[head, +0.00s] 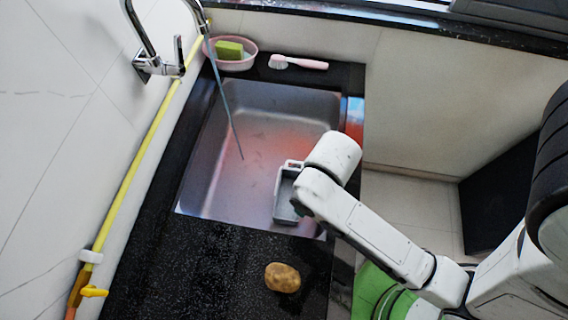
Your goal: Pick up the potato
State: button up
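The potato (282,277), brown and oval, lies on the black speckled counter (190,270) in front of the sink, at the lower middle of the head view. Nothing touches it. My arm reaches in from the right, and its white end section is over the right side of the sink, above and beyond the potato in the picture. A grey part with a pale frame (287,194) shows beside my wrist over the sink; I cannot tell whether it is my gripper. No fingertips can be made out, and the arm may hide them.
The metal sink (215,150) takes up the middle of the counter. A faucet (158,62) and a yellow pipe (130,182) are along the left wall. A pink dish (238,64) with a green sponge (229,50) and a pink brush (298,63) lie behind. Counter around the potato is clear.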

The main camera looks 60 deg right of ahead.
aim_at(278, 276)
jog(key=k, duration=1)
